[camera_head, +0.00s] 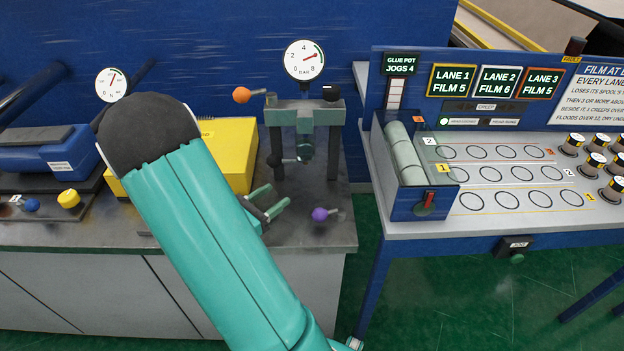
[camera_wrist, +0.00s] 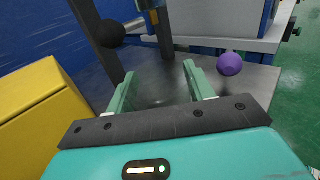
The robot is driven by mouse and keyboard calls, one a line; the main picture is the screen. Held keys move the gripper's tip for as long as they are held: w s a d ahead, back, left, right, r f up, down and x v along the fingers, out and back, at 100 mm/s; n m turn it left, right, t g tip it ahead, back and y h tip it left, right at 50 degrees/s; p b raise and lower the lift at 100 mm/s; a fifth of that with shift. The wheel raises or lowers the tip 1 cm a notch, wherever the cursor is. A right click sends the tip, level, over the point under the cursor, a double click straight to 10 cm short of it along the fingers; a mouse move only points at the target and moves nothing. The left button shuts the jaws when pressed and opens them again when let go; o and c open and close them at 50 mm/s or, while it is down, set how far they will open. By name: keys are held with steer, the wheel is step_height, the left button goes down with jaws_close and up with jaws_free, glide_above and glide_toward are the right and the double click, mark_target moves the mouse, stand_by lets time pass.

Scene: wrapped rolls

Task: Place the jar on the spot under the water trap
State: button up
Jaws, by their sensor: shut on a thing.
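My gripper (camera_head: 271,201) is low over the grey bench, in front of the gauge stand. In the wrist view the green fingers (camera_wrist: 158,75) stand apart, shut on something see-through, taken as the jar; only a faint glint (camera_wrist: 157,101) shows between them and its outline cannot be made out. The water trap (camera_head: 305,151), a small greyish-green body, hangs under the crossbar between the stand's two dark posts, behind and above my fingers. The bench under it shows, but no marked spot can be made out there.
A yellow box (camera_head: 228,150) stands left of the stand, also close on the left in the wrist view (camera_wrist: 38,112). A purple knob (camera_head: 320,214) sticks out at right, near the bench's front edge. A black knob (camera_head: 275,160) is by the left post. The lane table (camera_head: 400,224) stands right.

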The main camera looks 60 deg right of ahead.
steer(key=x, duration=1)
steer(key=shift+s+d, duration=0.2)
steer(key=shift+d, duration=0.15)
steer(key=x, duration=0.3)
steer(key=shift+s+d+f, duration=0.15)
steer(key=shift+d+f, duration=0.15)
steer(key=shift+f, duration=0.1)
steer(key=shift+a+f, duration=0.1)
steer(key=shift+f, duration=0.4)
steer(key=o, duration=1.1)
steer(key=shift+r, duration=0.1)
steer(key=shift+w+a, duration=0.25)
steer(key=shift+a, duration=0.05)
steer(key=v, duration=1.1)
steer(key=shift+a, duration=0.15)
